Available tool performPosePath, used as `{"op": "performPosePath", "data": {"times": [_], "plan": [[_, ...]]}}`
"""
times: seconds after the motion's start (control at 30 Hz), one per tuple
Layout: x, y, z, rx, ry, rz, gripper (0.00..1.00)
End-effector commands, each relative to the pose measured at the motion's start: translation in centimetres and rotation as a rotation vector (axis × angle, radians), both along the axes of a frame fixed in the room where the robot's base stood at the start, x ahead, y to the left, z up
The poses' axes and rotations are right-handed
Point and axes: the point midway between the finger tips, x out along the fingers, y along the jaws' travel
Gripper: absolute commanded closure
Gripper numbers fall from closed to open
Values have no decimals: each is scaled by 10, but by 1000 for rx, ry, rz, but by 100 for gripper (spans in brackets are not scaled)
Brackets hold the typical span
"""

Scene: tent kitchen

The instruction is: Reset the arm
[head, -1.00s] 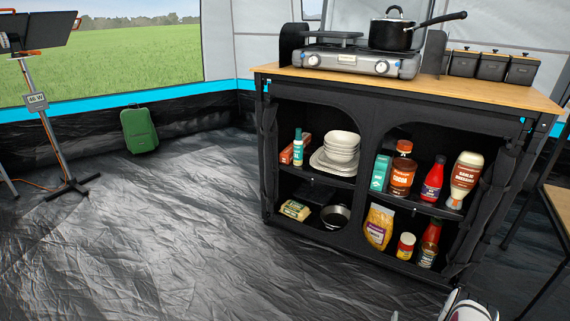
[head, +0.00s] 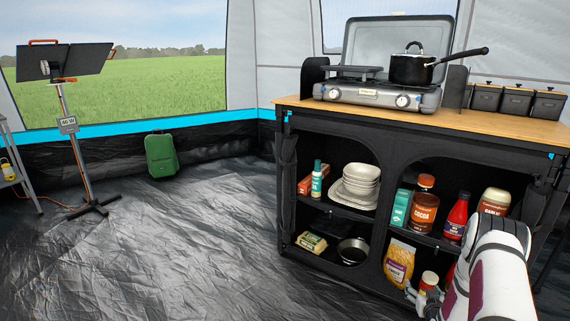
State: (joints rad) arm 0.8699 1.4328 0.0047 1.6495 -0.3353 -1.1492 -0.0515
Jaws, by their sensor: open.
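My arm (head: 492,275) rises into the lower right of the head view, white with purple panels. My gripper (head: 420,297) is at its lower left end, small and partly cut off by the bottom edge. It is open, and I see nothing held in it. It appears in front of the lower right compartment of the black camping cupboard (head: 335,228), near a yellow bag (head: 398,264). I cannot tell how far it is from the cupboard. My arm hides part of the bottles on the right.
A stove (head: 375,93) with a black pot (head: 411,69) stands on the wooden top. Bowls (head: 359,178) and a cocoa jar (head: 422,202) stand on the upper shelf. A green case (head: 161,155) and a panel stand (head: 77,158) are at the left.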

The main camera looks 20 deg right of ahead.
Motion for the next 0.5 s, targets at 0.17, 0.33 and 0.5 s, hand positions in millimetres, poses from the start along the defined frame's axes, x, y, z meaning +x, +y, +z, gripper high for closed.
{"op": "performPosePath", "data": {"times": [0.17,0.33,0.5], "plan": [[45,15,72,25,109,45,28],[69,44,137,57,213,76,28],[77,85,201,89,314,102,28]]}}
